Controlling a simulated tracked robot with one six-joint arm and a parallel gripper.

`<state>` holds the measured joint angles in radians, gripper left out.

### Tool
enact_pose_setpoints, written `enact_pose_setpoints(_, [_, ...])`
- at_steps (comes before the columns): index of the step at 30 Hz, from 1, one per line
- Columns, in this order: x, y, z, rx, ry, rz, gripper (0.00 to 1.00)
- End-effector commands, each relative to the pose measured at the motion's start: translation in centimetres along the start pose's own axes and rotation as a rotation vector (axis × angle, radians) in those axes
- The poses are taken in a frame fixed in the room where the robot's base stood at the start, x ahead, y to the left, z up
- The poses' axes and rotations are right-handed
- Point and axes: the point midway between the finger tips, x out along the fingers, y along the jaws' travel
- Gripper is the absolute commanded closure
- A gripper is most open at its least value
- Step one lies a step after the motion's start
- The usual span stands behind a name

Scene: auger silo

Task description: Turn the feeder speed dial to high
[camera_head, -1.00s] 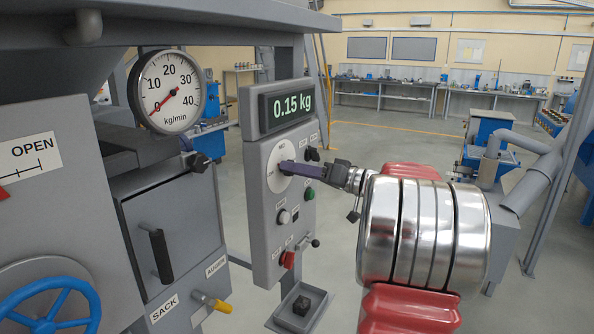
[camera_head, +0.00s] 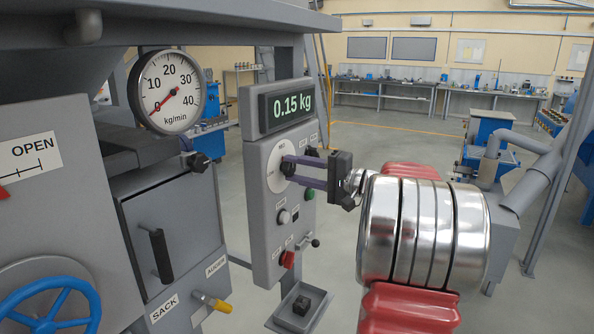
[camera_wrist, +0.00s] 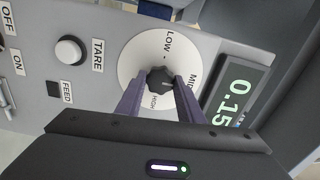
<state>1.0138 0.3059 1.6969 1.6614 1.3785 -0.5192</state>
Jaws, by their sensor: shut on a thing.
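The feeder speed dial is a dark knob (camera_wrist: 160,81) on a white round plate (camera_wrist: 135,65), lettered LOW, MID and HIGH, in the wrist view. In the head view the white plate (camera_head: 275,165) is on the grey control panel, with the knob mostly hidden. My gripper (camera_wrist: 158,84) has its two purple fingers on either side of the knob, shut on it. It also shows in the head view (camera_head: 288,170), reaching in from the right. The mark on the knob is too small to read surely.
The display (camera_head: 285,104) above the dial reads 0.15 kg. The gauge (camera_head: 173,91) needle points near 0. Below the dial are a green button (camera_head: 309,194), a white TARE button (camera_wrist: 69,50) and a red switch (camera_head: 288,259). The floor right of the panel is open.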

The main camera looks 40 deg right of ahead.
Motion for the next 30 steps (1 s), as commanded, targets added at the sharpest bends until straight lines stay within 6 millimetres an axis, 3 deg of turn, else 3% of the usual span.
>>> enact_pose_setpoints(30, [-0.2,0.6,-0.24,0.97,0.012,0.0,0.88])
